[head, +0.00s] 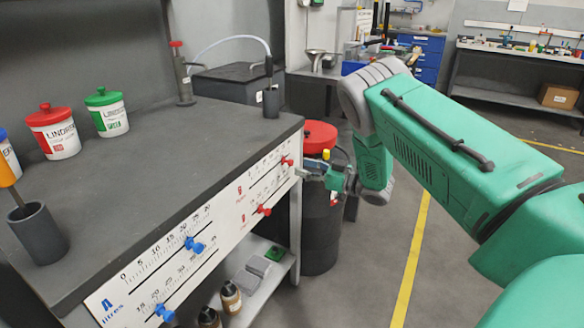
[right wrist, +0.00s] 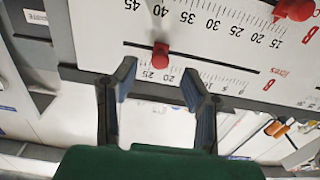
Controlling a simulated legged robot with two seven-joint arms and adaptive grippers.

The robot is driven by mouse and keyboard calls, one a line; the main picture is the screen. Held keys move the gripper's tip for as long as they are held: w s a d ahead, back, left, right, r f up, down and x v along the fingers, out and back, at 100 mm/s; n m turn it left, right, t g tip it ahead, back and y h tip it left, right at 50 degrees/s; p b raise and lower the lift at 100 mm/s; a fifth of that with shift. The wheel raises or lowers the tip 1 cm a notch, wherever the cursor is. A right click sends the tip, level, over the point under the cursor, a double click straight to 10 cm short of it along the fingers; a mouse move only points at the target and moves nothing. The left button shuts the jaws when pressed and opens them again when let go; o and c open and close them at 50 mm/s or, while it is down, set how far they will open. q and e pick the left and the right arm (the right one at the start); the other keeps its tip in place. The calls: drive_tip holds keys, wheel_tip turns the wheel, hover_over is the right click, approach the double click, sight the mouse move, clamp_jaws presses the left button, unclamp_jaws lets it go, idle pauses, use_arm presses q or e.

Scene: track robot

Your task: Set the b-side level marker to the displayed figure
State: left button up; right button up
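A white panel (head: 225,220) on the workbench front carries a blue A scale and a red B scale. The B side has an upper red marker (head: 287,161) and a lower red marker (head: 264,210). My right gripper (head: 304,173) is by the panel's right end, near the upper marker. The right wrist view shows the panel upside down. There the right gripper (right wrist: 160,70) is open and empty, with the upper red marker (right wrist: 160,55) just beyond and between its fingertips, around 20–25. The lower red marker (right wrist: 295,8) is well aside. No displayed figure is readable. My left gripper is out of view.
Blue markers (head: 194,245) sit on the A side. Red-lidded (head: 54,132) and green-lidded (head: 108,112) pots and a dark cup (head: 38,232) stand on the bench. A dark drum (head: 320,235) stands behind the gripper. Bottles (head: 231,298) are on the shelf below.

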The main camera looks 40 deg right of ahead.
sight(292, 164)
drive_tip(key=shift+b+x, duration=0.35)
drive_tip(key=shift+x, duration=1.9)
drive_tip(key=shift+c, duration=0.4)
clamp_jaws()
drive_tip(key=shift+a+p, duration=0.1)
drive_tip(key=shift+p, duration=0.4)
drive_tip(key=shift+o, duration=0.4)
unclamp_jaws()
drive_tip(key=shift+s, duration=0.1)
